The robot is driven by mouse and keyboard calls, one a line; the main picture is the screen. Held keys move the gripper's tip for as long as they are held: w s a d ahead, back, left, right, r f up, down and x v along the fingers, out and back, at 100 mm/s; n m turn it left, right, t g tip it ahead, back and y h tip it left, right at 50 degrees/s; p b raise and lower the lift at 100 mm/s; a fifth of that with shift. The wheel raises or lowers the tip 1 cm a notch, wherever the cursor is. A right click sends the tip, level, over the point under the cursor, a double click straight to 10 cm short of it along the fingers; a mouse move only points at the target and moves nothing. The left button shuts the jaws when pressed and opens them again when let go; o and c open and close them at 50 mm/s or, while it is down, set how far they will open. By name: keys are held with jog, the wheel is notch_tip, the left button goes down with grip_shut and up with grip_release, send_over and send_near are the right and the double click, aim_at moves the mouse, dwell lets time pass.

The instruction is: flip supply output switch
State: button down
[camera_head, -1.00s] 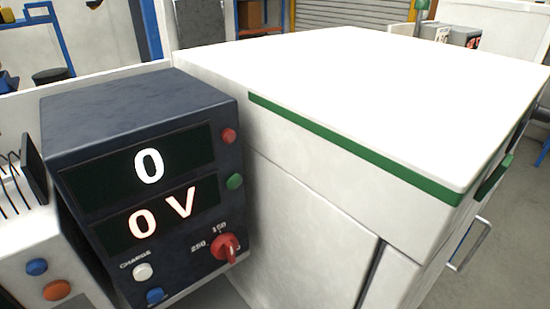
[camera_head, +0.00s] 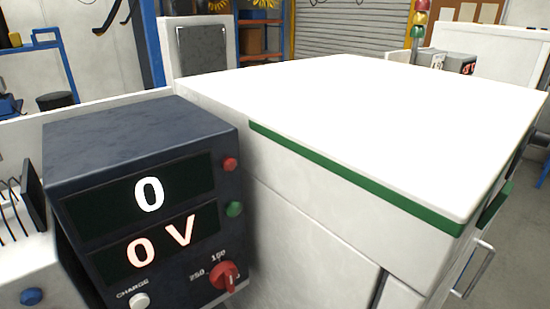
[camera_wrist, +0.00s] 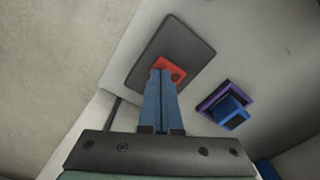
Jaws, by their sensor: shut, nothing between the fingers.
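The wrist view shows my gripper (camera_wrist: 160,74) with its two blue fingers together and nothing held. Its tips lie in front of a red part (camera_wrist: 176,71) on a dark grey square plate (camera_wrist: 150,45), mounted on a pale panel. The fingers hide some of the red part, and I cannot tell if they touch it. A blue block with a purple edge (camera_wrist: 230,108) sits on the panel to the right. Which of these is the supply output switch is not clear. My gripper does not show in the head view.
In the head view, a dark box (camera_head: 140,135) has displays reading "0" and "0 V", a red knob (camera_head: 223,274), a red button (camera_head: 230,164), a green button (camera_head: 234,209) and a white CHARGE button (camera_head: 139,301). Beside it stands a white cabinet (camera_head: 370,110) with a bare top.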

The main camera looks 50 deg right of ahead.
jog(key=shift+f+b, duration=0.65)
jog(key=shift+f, duration=0.3)
dwell(0.9)
jog(key=shift+r, duration=0.1)
notch_tip(320, 180, up, 7)
jog(key=p, duration=0.7)
jog(key=shift+p, duration=0.3)
dwell(0.4)
